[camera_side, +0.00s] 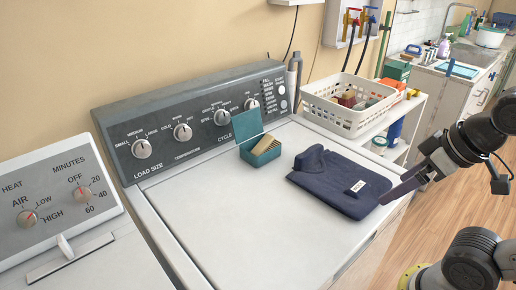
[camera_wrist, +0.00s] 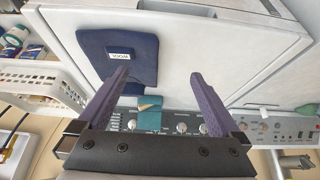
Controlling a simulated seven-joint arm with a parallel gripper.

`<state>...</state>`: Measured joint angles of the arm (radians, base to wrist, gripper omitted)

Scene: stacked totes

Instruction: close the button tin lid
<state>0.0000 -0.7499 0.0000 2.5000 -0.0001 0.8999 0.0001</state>
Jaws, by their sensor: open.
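The button tin (camera_side: 262,156) is a small teal box on the washer's white top, close to the control panel. Its teal lid (camera_side: 247,124) stands up, open, at the back. A tan block-like thing (camera_side: 263,145) shows inside. In the wrist view the teal lid (camera_wrist: 149,121) appears beyond and between my fingers, with the tan thing (camera_wrist: 150,101) beside it. My gripper (camera_side: 387,197) is at the right, by the washer's right edge, well apart from the tin. In the wrist view its two purple fingers (camera_wrist: 160,76) are spread wide with nothing between them.
A folded navy cloth (camera_side: 335,181) with a white label lies between the tin and my gripper. A white basket (camera_side: 350,118) of small items stands on a shelf behind. Control knobs (camera_side: 222,117) stick out behind the tin. The washer top's front left is clear.

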